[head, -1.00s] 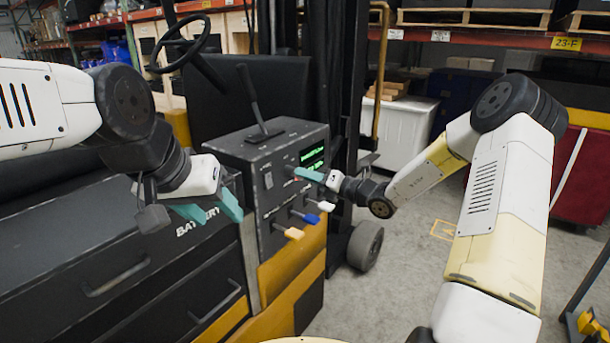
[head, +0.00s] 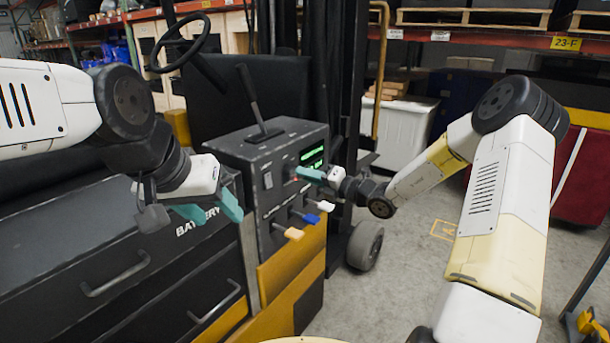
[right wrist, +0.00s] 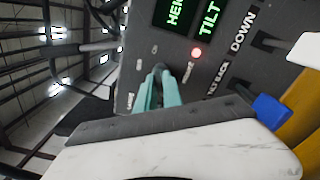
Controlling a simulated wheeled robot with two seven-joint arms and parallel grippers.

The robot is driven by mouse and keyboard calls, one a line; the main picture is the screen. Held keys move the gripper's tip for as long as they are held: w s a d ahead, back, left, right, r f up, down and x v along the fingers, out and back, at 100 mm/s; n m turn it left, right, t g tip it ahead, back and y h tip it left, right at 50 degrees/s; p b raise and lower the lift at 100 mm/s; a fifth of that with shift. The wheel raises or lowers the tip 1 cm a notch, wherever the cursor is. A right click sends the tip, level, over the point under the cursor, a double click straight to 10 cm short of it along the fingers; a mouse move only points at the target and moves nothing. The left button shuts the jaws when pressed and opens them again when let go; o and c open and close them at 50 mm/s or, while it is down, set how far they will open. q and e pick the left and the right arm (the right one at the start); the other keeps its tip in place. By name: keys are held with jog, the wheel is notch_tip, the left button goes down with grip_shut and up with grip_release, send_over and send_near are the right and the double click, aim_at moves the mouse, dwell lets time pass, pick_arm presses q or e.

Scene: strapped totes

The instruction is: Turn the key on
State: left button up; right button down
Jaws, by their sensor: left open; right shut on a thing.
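The key (right wrist: 159,67) is a small dark piece at the black control panel (right wrist: 145,95), mostly hidden between my fingertips. My right gripper (right wrist: 160,85) has its teal fingers shut on it at the panel face. In the head view my right gripper (head: 302,172) reaches the panel from the right and covers the key. The display (head: 312,156) above it is lit with green text, and the wrist view shows the word TILT on it. A red light (right wrist: 197,52) glows beside the key. My left gripper (head: 212,212) is open and empty, left of the panel.
Orange (head: 288,233), blue (head: 306,217) and white (head: 321,206) levers stick out below my right gripper. A tall black lever (head: 248,92) stands on top of the console. The black battery drawers (head: 110,265) lie below my left gripper. Open floor lies to the right.

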jog(key=c, duration=1.6)
grip_release()
jog(key=shift+d, duration=0.1)
jog(key=shift+o, duration=0.2)
jog(key=v, duration=0.7)
jog(key=shift+s+d, duration=0.25)
jog(key=shift+d, duration=0.05)
